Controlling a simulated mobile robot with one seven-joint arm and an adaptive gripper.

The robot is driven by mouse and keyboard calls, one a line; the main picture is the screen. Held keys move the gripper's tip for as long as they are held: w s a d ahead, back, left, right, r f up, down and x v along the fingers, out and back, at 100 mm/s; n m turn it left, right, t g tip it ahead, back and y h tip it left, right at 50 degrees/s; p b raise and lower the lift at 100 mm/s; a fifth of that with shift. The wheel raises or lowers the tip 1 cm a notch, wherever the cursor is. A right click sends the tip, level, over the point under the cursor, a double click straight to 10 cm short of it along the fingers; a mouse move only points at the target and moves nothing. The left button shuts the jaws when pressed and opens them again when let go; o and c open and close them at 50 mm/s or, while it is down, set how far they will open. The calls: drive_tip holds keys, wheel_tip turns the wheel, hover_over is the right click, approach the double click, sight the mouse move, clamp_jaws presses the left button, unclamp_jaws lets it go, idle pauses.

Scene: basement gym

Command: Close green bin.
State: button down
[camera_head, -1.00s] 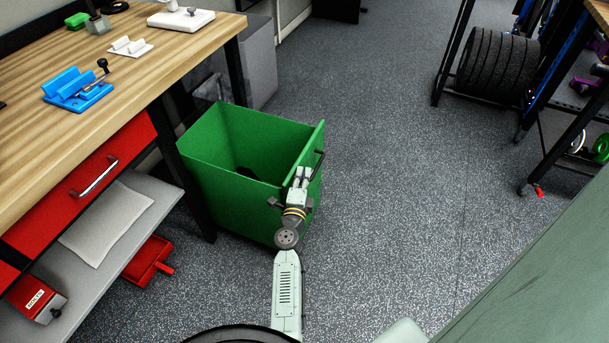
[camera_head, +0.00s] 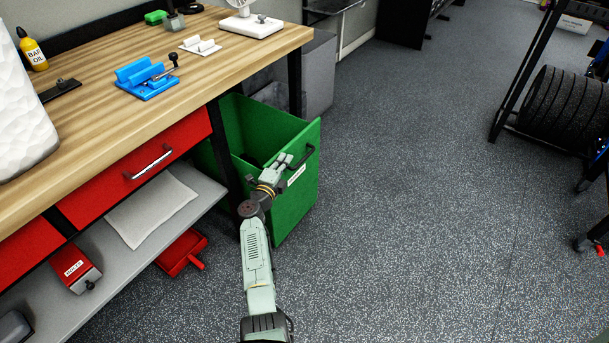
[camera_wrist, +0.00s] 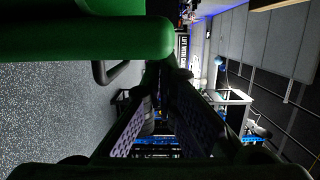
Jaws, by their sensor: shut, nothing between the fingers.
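The green bin (camera_head: 291,206) stands at the right end of the workbench, its left part behind the bench's front leg and under the top. It is open at the top, and its inside shows. Its front panel has a black handle (camera_head: 299,160) and a pale label. My gripper (camera_head: 284,161) is shut and empty at the front panel's upper edge, beside the handle. Whether it touches the panel I cannot tell. In the wrist view, a green edge of the bin (camera_wrist: 85,38) fills the upper left, with the handle (camera_wrist: 112,76) below it; the fingers point away, past the edge.
The wooden workbench (camera_head: 95,130) has red drawers (camera_head: 140,165) and a grey lower shelf (camera_head: 150,240). A red tray (camera_head: 182,252) lies low beside the bench leg. A grey box (camera_head: 318,75) stands behind the bin. The speckled floor to the right is clear up to the weight rack (camera_head: 555,105).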

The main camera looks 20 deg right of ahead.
drive_tip(key=w+a+b, duration=0.4)
drive_tip(key=w+a, duration=0.1)
drive_tip(key=w, duration=0.2)
drive_tip(key=shift+w+b, duration=0.3)
drive_tip(key=shift+b, duration=0.05)
drive_tip(key=shift+s+d, duration=0.1)
